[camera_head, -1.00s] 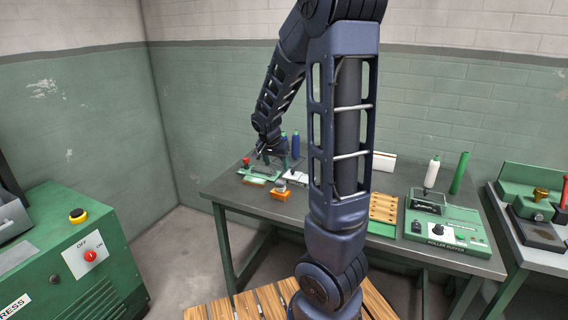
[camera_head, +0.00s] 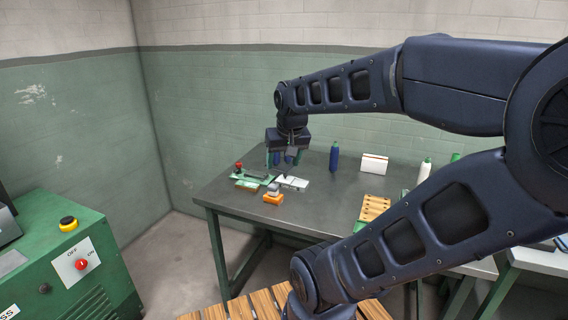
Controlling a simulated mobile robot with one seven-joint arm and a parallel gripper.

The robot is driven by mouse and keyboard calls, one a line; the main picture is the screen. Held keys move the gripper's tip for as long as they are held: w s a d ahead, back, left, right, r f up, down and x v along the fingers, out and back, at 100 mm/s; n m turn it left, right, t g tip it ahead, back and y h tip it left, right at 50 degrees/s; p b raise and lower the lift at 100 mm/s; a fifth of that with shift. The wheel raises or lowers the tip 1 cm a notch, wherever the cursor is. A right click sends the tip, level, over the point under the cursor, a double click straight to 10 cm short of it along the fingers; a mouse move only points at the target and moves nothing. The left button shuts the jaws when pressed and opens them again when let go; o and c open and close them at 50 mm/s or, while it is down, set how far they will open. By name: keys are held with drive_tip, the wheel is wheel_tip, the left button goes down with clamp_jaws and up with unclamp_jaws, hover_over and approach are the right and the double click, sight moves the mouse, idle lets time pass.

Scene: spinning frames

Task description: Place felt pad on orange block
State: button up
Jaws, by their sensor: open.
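The orange block (camera_head: 273,199) lies on the table near its front left part. A small grey piece (camera_head: 274,188) shows at its top or just behind it; it may be the felt pad, but it is too small to tell. My gripper (camera_head: 288,161) points down above the back left of the table, behind the block and higher than it. It is open, and I see nothing held in it. A small white item (camera_head: 293,183) lies on the table below my gripper, right of the grey piece.
A green fixture with a red knob (camera_head: 239,166) stands left of the block. A blue bottle (camera_head: 334,158), a white box (camera_head: 374,164) and a wooden slatted rack (camera_head: 375,207) stand to the right. The table's (camera_head: 320,206) middle is bare. My arm hides much of its right side.

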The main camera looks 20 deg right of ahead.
drive_tip(key=shift+s+a+r+n, duration=0.15)
drive_tip(key=shift+s+a+n, duration=0.15)
drive_tip(key=shift+s, duration=0.5)
drive_tip(key=shift+s+a+r+n, duration=0.1)
drive_tip(key=shift+s+a+n, duration=0.2)
drive_tip(key=shift+s, duration=0.45)
